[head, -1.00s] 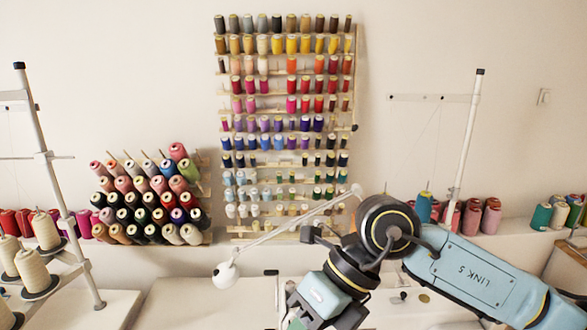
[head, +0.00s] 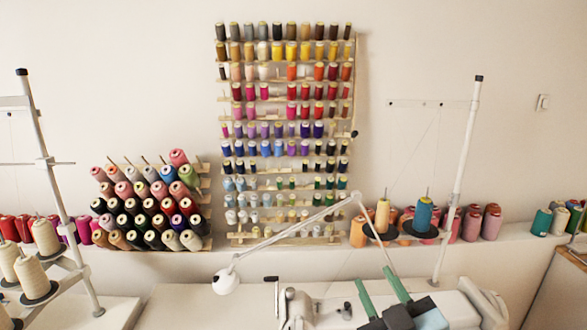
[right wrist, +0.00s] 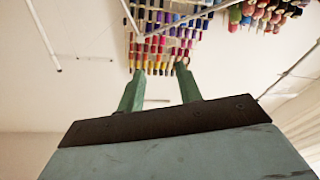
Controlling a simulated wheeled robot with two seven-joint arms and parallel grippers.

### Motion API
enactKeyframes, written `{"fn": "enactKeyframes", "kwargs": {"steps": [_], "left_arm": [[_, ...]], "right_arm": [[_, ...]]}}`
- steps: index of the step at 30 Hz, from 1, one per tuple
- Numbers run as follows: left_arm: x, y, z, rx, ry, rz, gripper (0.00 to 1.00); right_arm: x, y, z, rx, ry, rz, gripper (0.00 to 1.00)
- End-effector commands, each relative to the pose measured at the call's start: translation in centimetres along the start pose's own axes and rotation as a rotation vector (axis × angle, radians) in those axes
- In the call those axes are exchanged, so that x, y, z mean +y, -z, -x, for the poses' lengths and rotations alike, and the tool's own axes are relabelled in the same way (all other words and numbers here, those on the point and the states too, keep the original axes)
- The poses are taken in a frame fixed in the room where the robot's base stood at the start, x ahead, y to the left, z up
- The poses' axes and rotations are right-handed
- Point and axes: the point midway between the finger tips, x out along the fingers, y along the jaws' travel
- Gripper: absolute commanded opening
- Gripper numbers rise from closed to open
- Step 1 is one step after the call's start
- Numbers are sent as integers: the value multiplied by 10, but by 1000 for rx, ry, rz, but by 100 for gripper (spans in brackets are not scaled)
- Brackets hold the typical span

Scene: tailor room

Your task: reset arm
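My right gripper (head: 380,284) shows at the bottom of the head view, right of centre. Its two green fingers point up and away, with a gap between them and nothing in it. In the right wrist view my right gripper (right wrist: 156,80) also shows its fingers apart and empty, with the thread rack (right wrist: 168,35) seen upside down far beyond the tips. My left gripper is not in the frames.
A wall rack of thread spools (head: 285,170) stands behind a sewing machine (head: 460,305). A white lamp (head: 227,281) on a jointed arm and a thread stand pole (head: 457,180) rise near my right gripper. Another thread stand (head: 60,200) is at the left.

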Motion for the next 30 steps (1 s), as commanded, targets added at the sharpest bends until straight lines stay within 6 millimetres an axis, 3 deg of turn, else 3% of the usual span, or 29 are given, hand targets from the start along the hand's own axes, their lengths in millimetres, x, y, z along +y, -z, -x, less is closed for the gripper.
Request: {"fn": "enactKeyframes", "kwargs": {"steps": [1, 3, 7, 12, 19, 30], "left_arm": [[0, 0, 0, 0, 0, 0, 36], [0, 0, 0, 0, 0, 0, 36], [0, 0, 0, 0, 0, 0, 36], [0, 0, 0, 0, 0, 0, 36], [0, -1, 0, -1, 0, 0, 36], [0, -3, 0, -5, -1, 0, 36]], "right_arm": [[0, -37, 16, -155, -1, -50, 35], [-2, -83, 43, -365, 8, -107, 35], [-14, -149, 104, -709, 54, -189, 35], [-30, -193, 179, -1032, 131, -259, 35], [-48, -215, 272, -1367, 250, -328, 35], [-93, -314, 269, -1413, 270, -322, 35]]}}
